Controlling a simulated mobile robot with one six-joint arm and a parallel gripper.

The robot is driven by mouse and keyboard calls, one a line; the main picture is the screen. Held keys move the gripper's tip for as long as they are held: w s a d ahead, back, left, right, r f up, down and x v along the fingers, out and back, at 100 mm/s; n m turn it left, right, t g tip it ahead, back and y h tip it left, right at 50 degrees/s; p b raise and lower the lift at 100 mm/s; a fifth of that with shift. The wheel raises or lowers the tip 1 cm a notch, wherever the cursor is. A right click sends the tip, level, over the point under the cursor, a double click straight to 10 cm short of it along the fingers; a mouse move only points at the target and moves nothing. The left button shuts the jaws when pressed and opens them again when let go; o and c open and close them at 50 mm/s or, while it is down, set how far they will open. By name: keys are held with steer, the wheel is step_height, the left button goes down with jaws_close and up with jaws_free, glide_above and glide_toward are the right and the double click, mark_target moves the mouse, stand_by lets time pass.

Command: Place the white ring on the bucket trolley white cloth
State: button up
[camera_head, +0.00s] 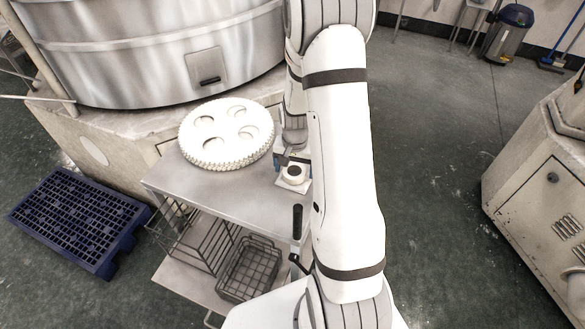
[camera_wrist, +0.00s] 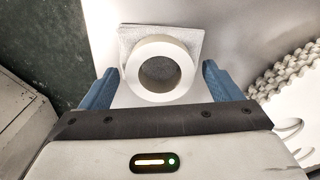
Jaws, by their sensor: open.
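The white ring (camera_wrist: 160,46) lies flat on a small square white cloth (camera_wrist: 191,36) in the wrist view, with the cloth showing mostly beyond it. My gripper (camera_wrist: 159,71) is open, with one blue finger on each side of the ring. In the head view the ring (camera_head: 293,181) and my gripper (camera_head: 292,161) are at the right edge of the bucket trolley (camera_head: 215,188), partly hidden by my arm.
A stack of round white toothed plates with holes (camera_head: 217,162) stands on the trolley top, left of the ring. Wire baskets (camera_head: 250,270) sit on the lower shelf. A large metal drum machine (camera_head: 150,50) stands behind. A blue pallet (camera_head: 78,222) lies on the floor at left.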

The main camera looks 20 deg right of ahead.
step_height(320, 180, up, 12)
steer(key=s+a+r+n+t, duration=0.1)
steer(key=s+a+r+n, duration=0.2)
steer(key=s+a+r, duration=0.2)
steer(key=s+a+r+n+t, duration=0.2)
steer(key=s+a+r+n, duration=0.2)
steer(key=s+r, duration=0.4)
steer(key=s+b, duration=0.1)
steer(key=s, duration=0.4)
steer(key=shift+a+r+n, duration=0.3)
steer(key=shift+a+r, duration=0.05)
steer(key=shift+a, duration=0.05)
steer(key=shift+s, duration=0.1)
steer(key=shift+c, duration=0.4)
